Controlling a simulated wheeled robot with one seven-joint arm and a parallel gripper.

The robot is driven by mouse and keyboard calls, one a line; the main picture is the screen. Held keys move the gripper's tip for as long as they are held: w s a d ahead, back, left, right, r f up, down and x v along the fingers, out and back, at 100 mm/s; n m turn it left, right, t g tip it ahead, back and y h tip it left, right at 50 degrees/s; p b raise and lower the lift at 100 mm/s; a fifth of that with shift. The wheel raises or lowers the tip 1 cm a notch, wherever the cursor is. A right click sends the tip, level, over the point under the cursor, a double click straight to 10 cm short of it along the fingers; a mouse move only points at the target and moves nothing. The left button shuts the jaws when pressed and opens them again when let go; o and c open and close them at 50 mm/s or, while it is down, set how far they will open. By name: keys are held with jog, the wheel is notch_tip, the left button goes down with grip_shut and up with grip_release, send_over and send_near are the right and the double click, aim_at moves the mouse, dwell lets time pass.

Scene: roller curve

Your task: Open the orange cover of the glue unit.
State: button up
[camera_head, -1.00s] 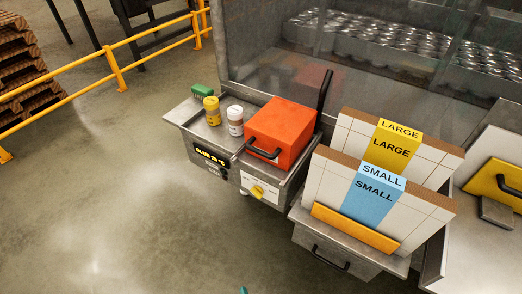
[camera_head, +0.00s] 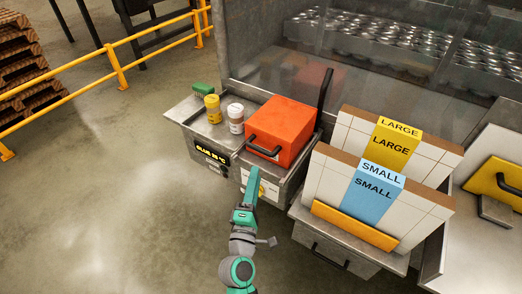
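The orange cover (camera_head: 288,122) is a box-shaped lid sitting closed on the metal glue unit (camera_head: 187,118). A black bar handle (camera_head: 263,150) is on its front face. My gripper (camera_head: 251,180) is at the front of the glue unit, below the handle in the picture and apart from it. A display reading "GLUE" (camera_head: 212,155) is on the front panel.
A yellow-capped jar (camera_head: 213,109), a white jar (camera_head: 236,118) and a green block (camera_head: 203,88) stand left of the cover. A black upright lever (camera_head: 325,88) rises behind its right side. LARGE (camera_head: 391,145) and SMALL (camera_head: 373,195) carton stacks stand close on the right.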

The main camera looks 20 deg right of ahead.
aim_at(261, 148)
jog(key=x, duration=1)
jog(key=shift+w+r, duration=0.15)
jog(key=shift+w+d+r, duration=0.1)
jog(key=shift+w+d, duration=0.15)
jog(key=shift+d, duration=0.1)
jog(key=shift+a, duration=0.1)
grip_shut()
